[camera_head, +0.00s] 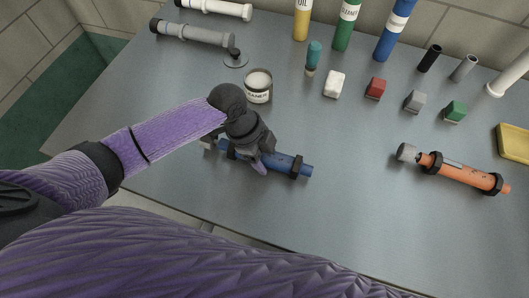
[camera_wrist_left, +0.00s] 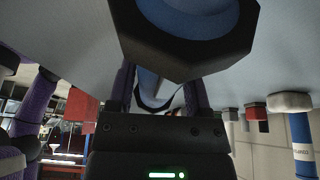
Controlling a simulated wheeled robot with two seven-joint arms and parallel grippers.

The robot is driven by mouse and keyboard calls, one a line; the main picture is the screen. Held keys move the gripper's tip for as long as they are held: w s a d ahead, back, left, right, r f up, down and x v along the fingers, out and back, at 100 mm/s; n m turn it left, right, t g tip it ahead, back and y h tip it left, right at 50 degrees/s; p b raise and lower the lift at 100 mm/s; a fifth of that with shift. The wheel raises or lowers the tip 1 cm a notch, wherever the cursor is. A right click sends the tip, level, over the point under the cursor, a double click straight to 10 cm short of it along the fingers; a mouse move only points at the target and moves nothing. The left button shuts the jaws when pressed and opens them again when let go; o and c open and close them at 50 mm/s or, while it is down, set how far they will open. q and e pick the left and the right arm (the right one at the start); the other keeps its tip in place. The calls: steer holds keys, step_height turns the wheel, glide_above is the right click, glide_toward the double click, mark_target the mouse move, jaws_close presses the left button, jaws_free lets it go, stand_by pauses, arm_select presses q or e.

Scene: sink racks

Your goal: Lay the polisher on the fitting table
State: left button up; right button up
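Two tube-shaped power tools are on the grey table (camera_head: 340,225); I cannot tell by label which is the polisher. The blue tool (camera_head: 283,161) lies low at the table's near middle, with a dark collar towards its right end. My left gripper (camera_head: 262,160) is over its middle, fingers pointing down on both sides of the tube. In the left wrist view the blue tool (camera_wrist_left: 190,18) and its black collar are close, with a purple finger on each side; whether they press on it is unclear. The orange tool (camera_head: 463,174) lies apart at right. My right gripper is not in view.
A tin (camera_head: 258,86), a teal-capped bottle (camera_head: 314,55) and several small blocks (camera_head: 375,88) stand behind. Tall bottles (camera_head: 346,25) line the wall. The table between the blue and orange tools is clear.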

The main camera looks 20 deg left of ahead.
arm_select(q)
steer(key=shift+o, duration=1.3)
steer(key=p+v, duration=0.3)
steer(key=v, duration=0.9)
steer(key=shift+r, duration=0.1)
